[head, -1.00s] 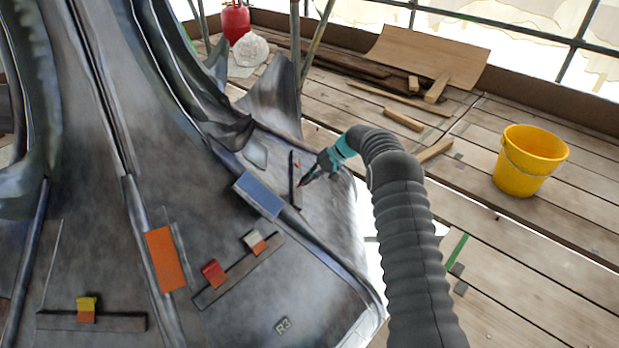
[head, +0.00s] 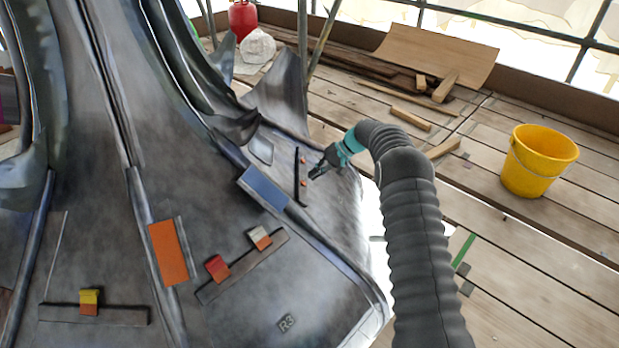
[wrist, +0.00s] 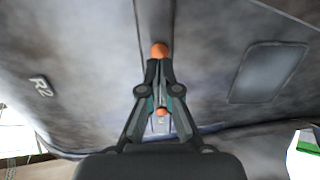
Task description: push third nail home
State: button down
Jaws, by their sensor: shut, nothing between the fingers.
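A dark upright strip (head: 298,178) lies on the grey lead panel at the right of the spire in the head view. Two small orange-copper nail heads show along it, an upper one (head: 303,161) and a lower one (head: 304,183). My gripper (head: 312,177) is shut and empty, its tips just right of the lower nail head. In the wrist view the shut fingertips (wrist: 159,64) are just below one round copper head (wrist: 159,50) in the picture. A second copper head (wrist: 162,111) shows through the gap between the fingers. How far the nails stand out is unclear.
A blue patch (head: 263,188) and an orange patch (head: 168,252) lie on the lead seams. Folded clips (head: 217,268) sit on a lower strip. A yellow bucket (head: 538,162) and loose timber (head: 411,118) are on the planks at right.

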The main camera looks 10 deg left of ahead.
jog(key=v, duration=1.1)
jog(key=shift+w+f, duration=0.1)
jog(key=s+d+f+m+h, duration=0.2)
jog(key=s+d+f+h, duration=0.15)
jog(key=s+f, duration=0.3)
jog(key=s+d+r+t+h+p, duration=0.1)
jog(key=s+d+r+t, duration=0.1)
jog(key=s+r, duration=0.8)
jog(key=s+d+r+t+h+p, duration=0.2)
jog(key=s+d+r, duration=0.3)
jog(key=s+r, duration=0.5)
jog(key=s+d+r+t+h+p, duration=0.1)
jog(key=s+d+r, duration=0.3)
jog(key=s+r, duration=0.7)
jog(key=s+t+h, duration=0.1)
jog(key=s, duration=1.2)
jog(key=shift+s+n+t+p, duration=0.2)
jog(key=shift+n+t+p, duration=0.1)
jog(key=shift+p, duration=0.1)
jog(key=shift+d, duration=0.1)
